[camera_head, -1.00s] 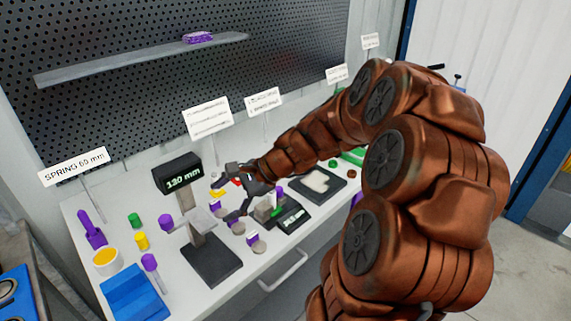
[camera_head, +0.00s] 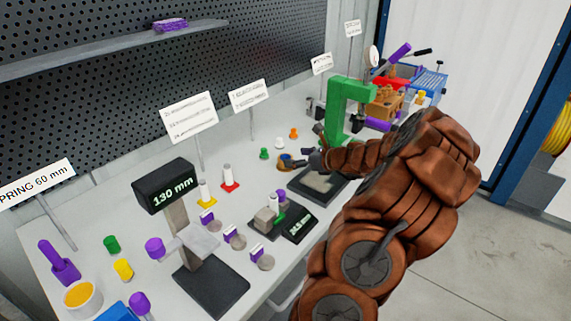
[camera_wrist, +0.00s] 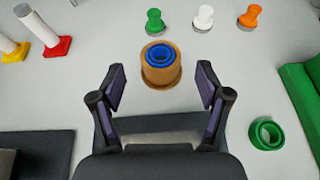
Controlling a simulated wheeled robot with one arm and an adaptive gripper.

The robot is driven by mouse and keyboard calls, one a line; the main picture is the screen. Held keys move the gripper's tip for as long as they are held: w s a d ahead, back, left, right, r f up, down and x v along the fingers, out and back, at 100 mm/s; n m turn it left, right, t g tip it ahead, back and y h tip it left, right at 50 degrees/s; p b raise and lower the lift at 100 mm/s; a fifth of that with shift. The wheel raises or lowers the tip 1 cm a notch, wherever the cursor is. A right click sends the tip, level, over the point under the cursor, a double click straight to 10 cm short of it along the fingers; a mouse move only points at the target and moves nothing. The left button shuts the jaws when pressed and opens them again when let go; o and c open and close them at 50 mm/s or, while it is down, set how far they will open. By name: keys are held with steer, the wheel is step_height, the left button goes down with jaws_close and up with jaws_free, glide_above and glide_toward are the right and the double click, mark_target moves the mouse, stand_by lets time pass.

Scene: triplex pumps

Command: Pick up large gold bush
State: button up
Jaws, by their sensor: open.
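The large gold bush (camera_wrist: 160,77) stands on the white table, a short brown-gold ring with a blue ring (camera_wrist: 162,54) inside its opening. It also shows small in the head view (camera_head: 291,165), partly beside the dark fingers. My gripper (camera_wrist: 161,84) is open and empty. Its two fingers are spread left and right of the bush's line, with the bush just ahead of and between the fingertips, apart from both. In the head view my gripper (camera_head: 309,160) is close to the bush; its fingers are small there and partly hard to make out.
Green (camera_wrist: 155,22), white (camera_wrist: 203,17) and orange (camera_wrist: 249,16) pegs stand behind the bush. A green ring (camera_wrist: 266,134) lies at right, near a tall green press (camera_head: 347,108). A dark plate (camera_wrist: 38,152) is at lower left. Bare table surrounds the bush.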

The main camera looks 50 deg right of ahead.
mark_target(287, 157)
steer(key=shift+w+a+f, duration=0.15)
steer(key=shift+w+f, duration=0.1)
steer(key=shift+w, duration=0.45)
steer(key=shift+p+x, duration=0.4)
steer(key=shift+x, duration=1.7)
steer(key=shift+f, duration=0.15)
steer(key=c, duration=1.4)
